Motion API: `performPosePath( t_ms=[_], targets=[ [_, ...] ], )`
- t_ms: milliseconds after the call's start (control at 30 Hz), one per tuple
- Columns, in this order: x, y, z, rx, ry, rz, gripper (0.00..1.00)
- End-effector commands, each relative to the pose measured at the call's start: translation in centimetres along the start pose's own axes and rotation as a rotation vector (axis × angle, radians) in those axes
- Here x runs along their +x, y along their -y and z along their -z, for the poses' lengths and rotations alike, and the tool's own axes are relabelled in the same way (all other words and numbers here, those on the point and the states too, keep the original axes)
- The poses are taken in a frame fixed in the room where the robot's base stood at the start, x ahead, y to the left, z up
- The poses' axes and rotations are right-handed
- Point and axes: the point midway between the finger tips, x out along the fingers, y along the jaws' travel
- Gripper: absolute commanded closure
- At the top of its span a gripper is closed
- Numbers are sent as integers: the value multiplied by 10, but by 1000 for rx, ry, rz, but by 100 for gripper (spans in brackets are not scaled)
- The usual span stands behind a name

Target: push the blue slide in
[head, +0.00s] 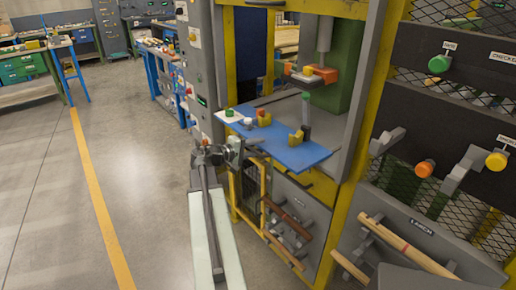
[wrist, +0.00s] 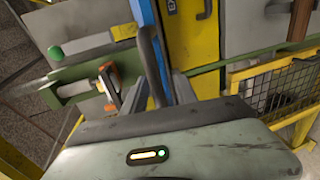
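The blue slide (head: 290,147) is a flat blue board that sticks out of the front of a yellow-framed press in the head view. Small yellow, green and dark blocks stand on it, with a pale plate at its left end. My gripper (head: 242,146) is at the slide's left front edge, at about its height; I cannot tell whether they touch. In the wrist view my gripper's dark fingers (wrist: 166,82) point away past the grey-green housing. A narrow blue strip shows beside them, but I cannot tell if it is the slide. The finger gap is unclear.
Above the slide hangs a press ram with an orange block (head: 325,74). A grey panel with coloured knobs (head: 440,63) and levers stands at the right. Bars hang on a lower rack (head: 290,228). Open floor (head: 145,160) with a yellow line lies to the left.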

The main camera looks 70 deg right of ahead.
Motion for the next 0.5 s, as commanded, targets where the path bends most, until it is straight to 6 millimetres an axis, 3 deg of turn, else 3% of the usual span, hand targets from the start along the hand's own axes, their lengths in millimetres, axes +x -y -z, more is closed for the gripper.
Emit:
performPosePath(
  t_ms=[200, 233, 333, 500],
  targets=[
    [1, 0, 0, 0, 0, 0, 66],
    [1, 0, 0, 0, 0, 0, 68],
    [1, 0, 0, 0, 0, 1, 96],
    [0, -1, 0, -1, -1, -2, 100]
  ],
)
